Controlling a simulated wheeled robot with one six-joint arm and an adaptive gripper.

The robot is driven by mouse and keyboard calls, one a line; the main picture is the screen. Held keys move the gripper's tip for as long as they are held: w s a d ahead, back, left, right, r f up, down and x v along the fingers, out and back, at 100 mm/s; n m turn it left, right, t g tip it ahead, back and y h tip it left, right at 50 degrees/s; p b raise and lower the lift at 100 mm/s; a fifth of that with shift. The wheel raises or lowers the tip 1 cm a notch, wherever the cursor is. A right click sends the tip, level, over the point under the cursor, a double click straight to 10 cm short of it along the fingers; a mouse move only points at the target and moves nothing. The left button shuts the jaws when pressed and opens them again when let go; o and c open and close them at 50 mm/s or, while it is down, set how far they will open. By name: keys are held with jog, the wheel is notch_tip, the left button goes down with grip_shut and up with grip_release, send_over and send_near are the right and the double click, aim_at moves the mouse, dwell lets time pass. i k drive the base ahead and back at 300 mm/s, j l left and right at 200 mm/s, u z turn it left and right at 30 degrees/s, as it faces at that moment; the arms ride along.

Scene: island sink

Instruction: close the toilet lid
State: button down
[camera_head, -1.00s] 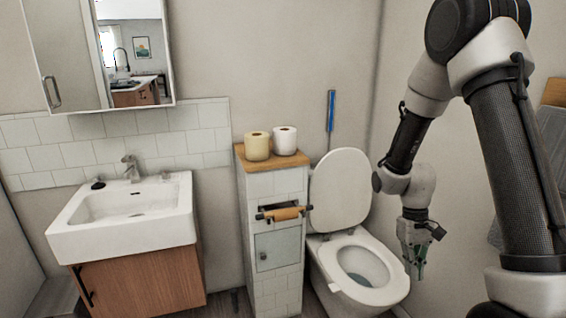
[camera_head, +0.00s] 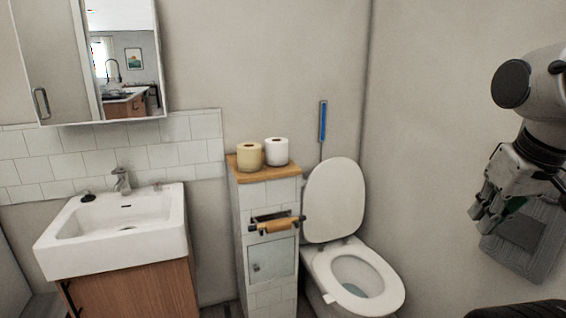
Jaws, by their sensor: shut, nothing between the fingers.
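The toilet (camera_head: 358,288) stands in the corner at the lower right of the middle. Its white lid (camera_head: 334,201) is raised and leans back toward the wall. The seat ring (camera_head: 385,275) lies down on the bowl, and the bowl opening shows. My gripper (camera_head: 478,218) is at the right, higher than the bowl in the picture and well apart from the lid. Its fingers are shut and empty, pointing down and to the left.
A tiled pillar (camera_head: 270,205) with a wooden top, two paper rolls (camera_head: 263,152) and a roll holder (camera_head: 277,226) stands left of the toilet. A blue-handled brush (camera_head: 323,124) is behind the lid. A sink (camera_head: 115,230) is at left.

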aim_at(334, 199)
jog(key=i+l, duration=0.15)
jog(key=i, duration=0.35)
jog(key=i+l, duration=0.15)
jog(key=i, duration=0.35)
